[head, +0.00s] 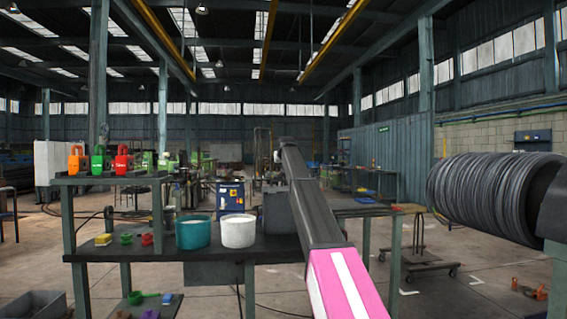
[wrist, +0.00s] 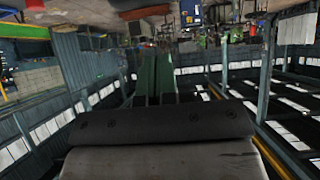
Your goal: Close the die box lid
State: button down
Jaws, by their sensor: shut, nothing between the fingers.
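A dark grey box (head: 278,215) stands on the bench behind my arm; it may be the die box. My arm covers its right part, and I cannot make out whether it has a lid or how a lid stands. In the wrist view, my gripper (wrist: 154,52) shows as green fingers side by side, shut and empty, beyond a dark grey body. No box shows near the fingers there. In the head view my arm reaches forward above the bench, and its fingers cannot be made out.
On the dark bench (head: 150,250) stand a teal tub (head: 193,233) and a white tub (head: 238,232). A raised shelf (head: 110,179) at left holds orange, green and red pieces. A large black coil (head: 490,195) is at right. The floor between has free room.

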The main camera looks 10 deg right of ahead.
aim_at(282, 180)
jog(key=w+f+g, duration=0.2)
jog(key=shift+w+f, duration=0.3)
jog(key=shift+f, duration=0.05)
jog(key=shift+w+f+g, duration=0.2)
jog(key=shift+w+f, duration=0.05)
jog(key=shift+f, duration=0.35)
jog(key=shift+w+f+g, duration=0.2)
jog(key=shift+w+f, duration=0.05)
jog(key=shift+f, duration=0.35)
jog(key=shift+f, duration=0.15)
jog(key=r, duration=0.2)
jog(key=w+r, duration=0.1)
jog(key=r, duration=0.1)
jog(key=shift+r, duration=0.15)
jog(key=v, duration=1)
jog(key=shift+w+r, duration=0.2)
jog(key=shift+r, duration=0.15)
